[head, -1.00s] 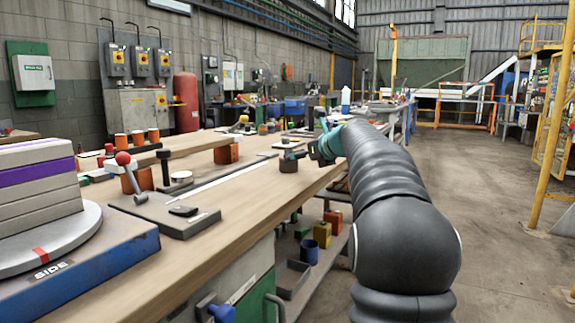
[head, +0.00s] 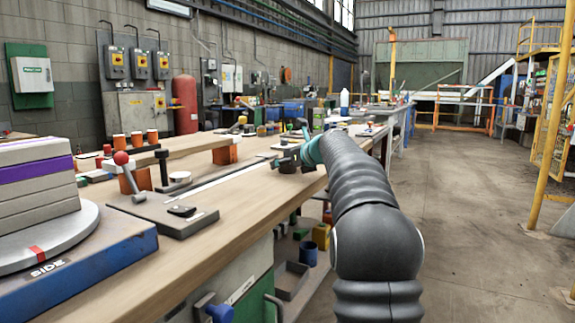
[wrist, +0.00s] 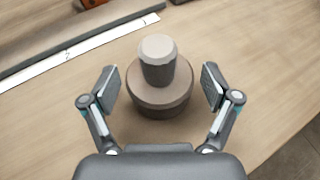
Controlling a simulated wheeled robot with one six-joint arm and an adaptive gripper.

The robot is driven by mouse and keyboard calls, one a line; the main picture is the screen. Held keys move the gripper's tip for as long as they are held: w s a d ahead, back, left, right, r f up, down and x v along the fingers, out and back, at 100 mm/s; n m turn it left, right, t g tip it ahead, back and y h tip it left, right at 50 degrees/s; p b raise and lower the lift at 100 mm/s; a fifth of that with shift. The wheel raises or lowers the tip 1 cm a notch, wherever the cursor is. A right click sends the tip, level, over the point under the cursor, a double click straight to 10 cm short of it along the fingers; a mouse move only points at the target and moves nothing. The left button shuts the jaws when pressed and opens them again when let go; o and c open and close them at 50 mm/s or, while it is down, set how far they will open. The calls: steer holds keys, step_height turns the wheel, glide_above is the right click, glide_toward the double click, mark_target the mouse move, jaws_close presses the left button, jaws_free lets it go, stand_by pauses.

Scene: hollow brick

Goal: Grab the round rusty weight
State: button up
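The round weight (wrist: 160,97) stands upright on the wooden bench in the wrist view. It is brownish-grey, with a wide round base and a narrower knob with a pale flat top. My gripper (wrist: 162,86) is open, with one finger on each side of the weight and visible gaps to the knob. Nothing is held. In the head view my gripper (head: 292,156) is low over the bench and largely hides the weight.
The wooden bench (head: 245,209) has clear surface around the weight. A white strip (wrist: 75,50) and a grey edge lie behind it. A wooden beam on orange blocks (head: 225,155) and a turntable (head: 60,240) stand to the left.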

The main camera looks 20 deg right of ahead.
jaws_close()
steer(key=shift+r, duration=0.2)
